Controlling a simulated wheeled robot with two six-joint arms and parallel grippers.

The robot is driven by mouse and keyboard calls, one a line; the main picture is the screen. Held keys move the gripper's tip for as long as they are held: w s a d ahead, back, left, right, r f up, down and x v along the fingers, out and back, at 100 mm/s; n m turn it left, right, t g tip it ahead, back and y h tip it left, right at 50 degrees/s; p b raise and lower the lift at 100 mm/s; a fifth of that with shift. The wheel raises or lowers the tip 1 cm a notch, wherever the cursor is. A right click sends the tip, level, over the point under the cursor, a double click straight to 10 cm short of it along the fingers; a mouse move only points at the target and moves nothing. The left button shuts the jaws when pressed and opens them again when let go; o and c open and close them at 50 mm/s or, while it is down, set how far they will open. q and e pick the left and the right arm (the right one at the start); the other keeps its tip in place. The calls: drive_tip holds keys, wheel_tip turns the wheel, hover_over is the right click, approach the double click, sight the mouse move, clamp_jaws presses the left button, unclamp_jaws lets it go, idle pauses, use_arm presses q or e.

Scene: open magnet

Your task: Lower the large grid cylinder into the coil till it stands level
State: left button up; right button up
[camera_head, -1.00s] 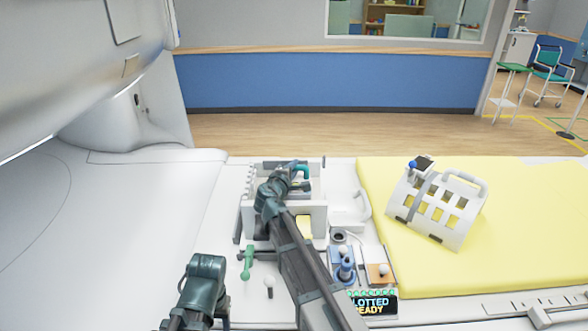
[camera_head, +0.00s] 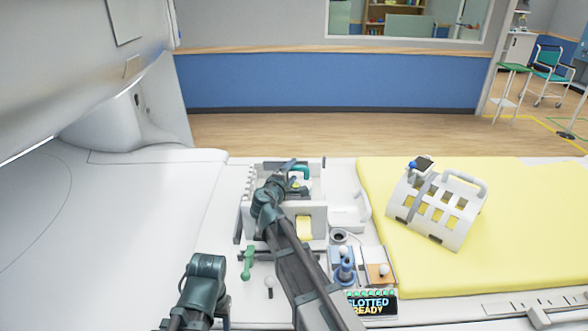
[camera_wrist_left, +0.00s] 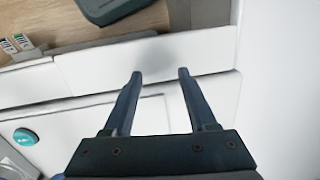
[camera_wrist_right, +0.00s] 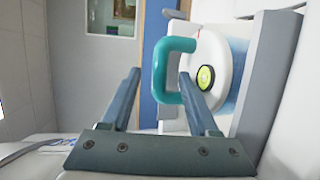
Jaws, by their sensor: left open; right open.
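The large grid cylinder shows in the right wrist view as a white round face (camera_wrist_right: 214,62) with a yellow-green bubble level, a teal handle (camera_wrist_right: 160,72) and a blue side. In the head view the teal handle (camera_head: 302,170) is at the white box, partly behind my right arm. My right gripper (camera_wrist_right: 160,76) is open, with the handle's upright bar showing between its fingers; contact is unclear. A white slotted shell (camera_head: 445,236) on the yellow mat looks like the coil. My left gripper (camera_wrist_left: 160,74) is open and empty over white surfaces.
The white box (camera_head: 290,217) stands near the bed's middle. In front are a green tool (camera_head: 247,264), a blue peg-like part (camera_head: 345,268), an orange tile (camera_head: 381,273) and a small display (camera_head: 371,304). The yellow mat (camera_head: 520,240) has free room right of the shell.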

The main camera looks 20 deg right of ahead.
use_arm(q)
wheel_tip(320, 180, up, 2)
drive_tip(key=shift+r+p, duration=0.1)
drive_tip(key=shift+p, duration=0.8)
use_arm(e)
drive_tip(key=v, duration=1.1)
drive_tip(key=shift+s+a, duration=0.15)
drive_tip(key=shift+a, duration=0.05)
use_arm(q)
drive_tip(key=shift+s, duration=0.1)
use_arm(e)
drive_tip(key=shift+s, duration=0.1)
